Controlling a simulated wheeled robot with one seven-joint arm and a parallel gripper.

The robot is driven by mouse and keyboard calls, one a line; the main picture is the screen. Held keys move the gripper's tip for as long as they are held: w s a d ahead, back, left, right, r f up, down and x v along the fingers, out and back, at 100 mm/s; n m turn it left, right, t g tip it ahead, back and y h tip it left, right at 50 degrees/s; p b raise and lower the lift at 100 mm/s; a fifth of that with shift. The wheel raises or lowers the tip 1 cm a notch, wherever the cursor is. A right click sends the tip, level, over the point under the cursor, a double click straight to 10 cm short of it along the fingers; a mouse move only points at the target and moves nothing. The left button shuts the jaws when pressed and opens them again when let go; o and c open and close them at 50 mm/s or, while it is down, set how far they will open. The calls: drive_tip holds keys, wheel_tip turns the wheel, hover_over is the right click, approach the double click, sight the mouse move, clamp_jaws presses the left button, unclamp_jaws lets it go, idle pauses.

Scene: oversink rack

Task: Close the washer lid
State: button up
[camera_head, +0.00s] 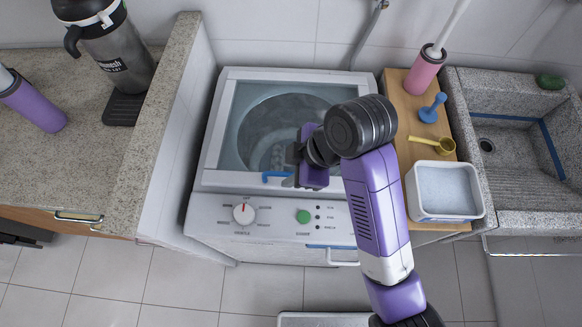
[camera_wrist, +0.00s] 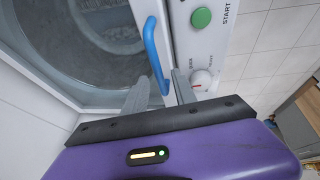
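The white top-loading washer (camera_head: 210,165) stands in the middle of the head view. Its glass lid (camera_head: 245,110) lies flat or nearly so over the round drum. I cannot tell whether it is fully down. A blue handle (camera_head: 275,176) is on the lid's front edge; it also shows in the wrist view (camera_wrist: 152,42). My gripper (camera_head: 290,176) is over the front of the lid, at the handle. In the wrist view, the fingers (camera_wrist: 168,82) are apart, with the handle's lower end between them. Contact is not clear.
The control panel (camera_head: 270,225) with a dial and green button is along the washer's front. A wooden board (camera_head: 405,100) with a pink brush holder (camera_head: 424,72) and a white tub (camera_head: 445,190) is at right, beside the stone sink (camera_head: 520,150). A granite counter (camera_head: 60,165) is at left.

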clamp_jaws()
idle(1.2)
